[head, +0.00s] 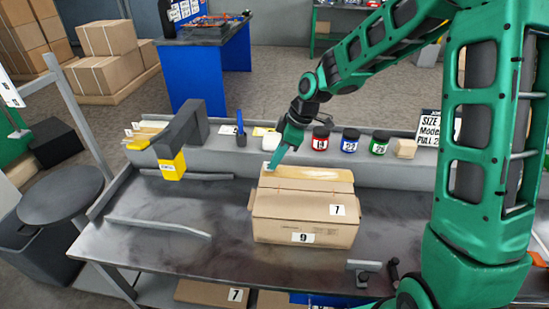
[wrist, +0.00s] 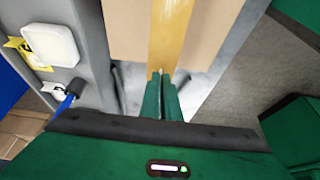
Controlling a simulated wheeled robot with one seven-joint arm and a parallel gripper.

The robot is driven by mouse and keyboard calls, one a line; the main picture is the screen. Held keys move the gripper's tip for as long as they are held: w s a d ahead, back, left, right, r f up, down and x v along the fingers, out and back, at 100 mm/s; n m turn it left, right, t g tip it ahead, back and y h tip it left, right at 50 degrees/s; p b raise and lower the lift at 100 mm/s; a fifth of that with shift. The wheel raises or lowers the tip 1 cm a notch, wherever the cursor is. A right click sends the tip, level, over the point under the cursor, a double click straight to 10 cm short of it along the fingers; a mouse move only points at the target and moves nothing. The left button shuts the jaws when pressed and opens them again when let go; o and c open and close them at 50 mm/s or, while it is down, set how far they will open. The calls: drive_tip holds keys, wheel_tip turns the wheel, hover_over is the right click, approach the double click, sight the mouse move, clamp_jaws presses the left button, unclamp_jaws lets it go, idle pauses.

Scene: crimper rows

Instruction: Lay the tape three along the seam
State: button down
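A cardboard box (head: 300,228) stands on the grey workbench, with white labels reading 9 on its front and 7 higher up. A yellow-brown strip, seemingly tape (wrist: 170,38), runs along the box top (wrist: 128,35) in the wrist view. In the head view the far part of the top looks yellowish (head: 305,172). My gripper (head: 273,166) points down at the box's far left edge. In the wrist view its fingers (wrist: 161,78) are together at the near end of the strip. I cannot tell whether they pinch it. No number three is readable.
Red (head: 321,139), blue (head: 350,141) and green (head: 380,143) jar-like items line the back ledge. A loose grey strip (head: 160,226) lies on the bench (head: 210,253), whose left front is mostly clear.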

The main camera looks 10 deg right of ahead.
sight(279, 172)
drive_tip(key=shift+f, duration=3.55)
drive_tip(key=c, duration=1.9)
unclamp_jaws()
drive_tip(key=shift+r, duration=0.1)
drive_tip(key=v, duration=1)
drive_tip(key=shift+d+r, duration=0.2)
